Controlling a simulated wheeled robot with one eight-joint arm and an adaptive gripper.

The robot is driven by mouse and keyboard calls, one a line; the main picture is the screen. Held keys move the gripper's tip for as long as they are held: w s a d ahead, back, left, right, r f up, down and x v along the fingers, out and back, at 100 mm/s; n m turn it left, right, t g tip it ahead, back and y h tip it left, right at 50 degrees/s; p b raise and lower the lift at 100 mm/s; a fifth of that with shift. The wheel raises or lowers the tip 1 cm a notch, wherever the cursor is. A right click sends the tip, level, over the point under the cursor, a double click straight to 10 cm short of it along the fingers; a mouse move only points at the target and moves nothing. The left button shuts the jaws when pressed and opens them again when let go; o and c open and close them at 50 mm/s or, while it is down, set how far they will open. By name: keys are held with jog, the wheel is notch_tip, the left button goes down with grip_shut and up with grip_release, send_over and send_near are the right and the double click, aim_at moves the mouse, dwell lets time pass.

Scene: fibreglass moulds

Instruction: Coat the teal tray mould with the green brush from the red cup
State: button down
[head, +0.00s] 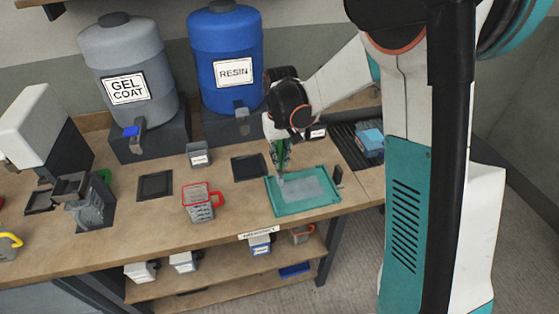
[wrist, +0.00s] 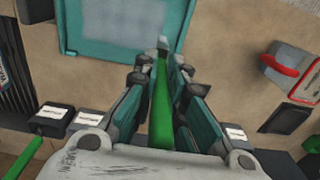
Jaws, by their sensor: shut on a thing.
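The teal tray mould (head: 325,207) lies flat on the bench, with a pale greyish patch over its inner floor. It fills the top left of the wrist view (wrist: 73,45). My gripper (head: 281,162) is above the tray's left back part, pointing down. In the wrist view my gripper (wrist: 161,78) is shut on the green brush (wrist: 162,108). The brush's pale tip is at the tray's edge region; I cannot tell whether it touches. The red cup (head: 202,190), a mesh-like grey body with red rim and handle, stands left of the tray. It also shows at right in the wrist view (wrist: 285,66).
A grey gel coat drum (head: 128,60) and a blue resin drum (head: 226,50) stand at the back. Dark square pads (head: 155,186) lie on the bench. A blue-topped box (head: 370,142) sits right of the tray. Another green stick (wrist: 27,157) shows at lower left in the wrist view.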

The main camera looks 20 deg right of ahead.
aim_at(279, 144)
jog(key=shift+w+a+r+p, duration=0.1)
jog(key=shift+r+p, duration=0.15)
jog(key=shift+r, duration=0.2)
jog(key=shift+w+a+r+p, duration=0.1)
jog(key=shift+r+p, duration=0.1)
jog(key=shift+r, duration=0.25)
jog(key=shift+s+d+r+p, duration=0.1)
jog(key=shift+r+p, duration=0.75)
jog(key=shift+r, duration=0.7)
